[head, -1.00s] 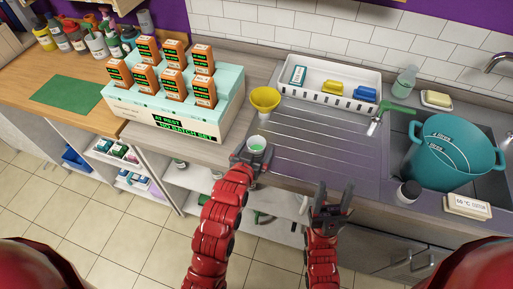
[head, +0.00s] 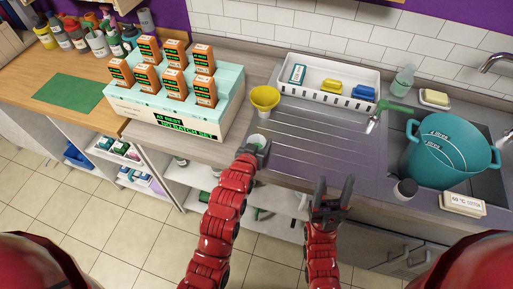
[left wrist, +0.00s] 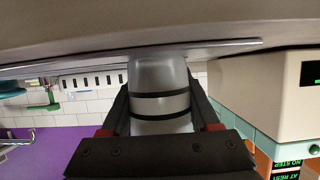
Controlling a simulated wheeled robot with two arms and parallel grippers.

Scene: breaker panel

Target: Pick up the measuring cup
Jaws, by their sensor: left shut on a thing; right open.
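The measuring cup (head: 258,140) is a small pale cup near the front edge of the counter, in front of the yellow funnel-like bowl. In the left wrist view it shows as a translucent cup with dark bands (left wrist: 160,95) between my fingers. That view appears upside down. My left gripper (head: 256,149) is shut on the cup, with a finger on each side and partly hiding it in the head view. Whether the cup is clear of the counter I cannot tell. My right gripper (head: 333,191) is open and empty in front of the counter edge.
The yellow bowl (head: 265,98) stands just behind the cup. The ribbed drainboard (head: 320,135) to the right is clear. A white rack (head: 318,95), a teal bucket (head: 450,150) and a dark-capped jar (head: 405,190) stand further right. A box of orange units (head: 172,120) stands left.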

